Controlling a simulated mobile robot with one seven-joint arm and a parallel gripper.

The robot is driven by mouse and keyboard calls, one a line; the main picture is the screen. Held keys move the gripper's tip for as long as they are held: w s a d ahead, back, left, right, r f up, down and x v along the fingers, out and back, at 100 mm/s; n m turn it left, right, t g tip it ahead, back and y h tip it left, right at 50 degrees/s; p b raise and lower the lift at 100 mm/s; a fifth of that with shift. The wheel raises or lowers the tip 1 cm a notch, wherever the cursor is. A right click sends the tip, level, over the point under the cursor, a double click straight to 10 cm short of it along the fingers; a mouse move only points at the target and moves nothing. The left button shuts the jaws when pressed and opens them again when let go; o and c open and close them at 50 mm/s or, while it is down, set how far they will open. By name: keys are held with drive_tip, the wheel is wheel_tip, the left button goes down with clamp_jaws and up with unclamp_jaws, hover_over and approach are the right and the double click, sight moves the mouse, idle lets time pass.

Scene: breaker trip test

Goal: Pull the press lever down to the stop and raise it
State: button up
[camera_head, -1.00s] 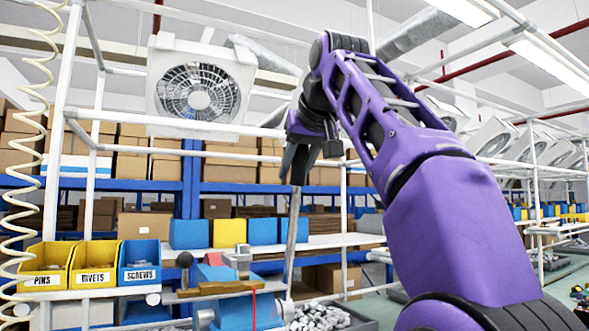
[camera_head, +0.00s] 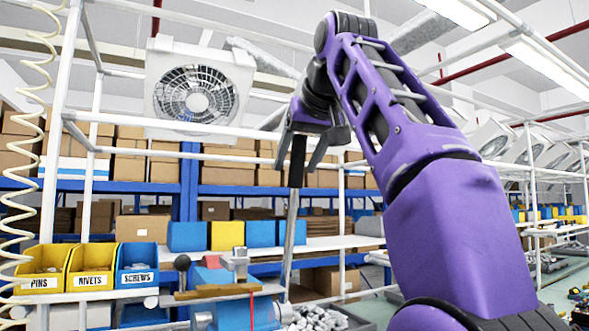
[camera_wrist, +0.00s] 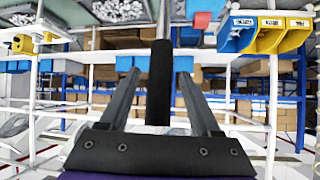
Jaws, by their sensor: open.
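The press lever is a long metal rod (camera_head: 290,232) with a black grip (camera_head: 298,160) at its top. It stands nearly upright, leaning slightly right at the top. Its lower end runs down beside the blue press (camera_head: 235,312), where the joint is not clear. My gripper (camera_head: 302,165) is open at the grip, with one finger on each side. In the wrist view the black grip (camera_wrist: 160,82) lies between my two fingers (camera_wrist: 160,75), with a gap on both sides.
Yellow and blue bins (camera_head: 90,268) labelled pins, rivets and screws stand at the left. A wooden bar (camera_head: 215,291) lies across the press. A grey tray of metal parts (camera_head: 345,316) is at the lower right of it. White frame posts and a fan (camera_head: 197,92) stand behind.

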drive_tip(key=s+d+b, duration=0.4)
drive_tip(key=s, duration=0.7)
drive_tip(key=shift+d, duration=0.3)
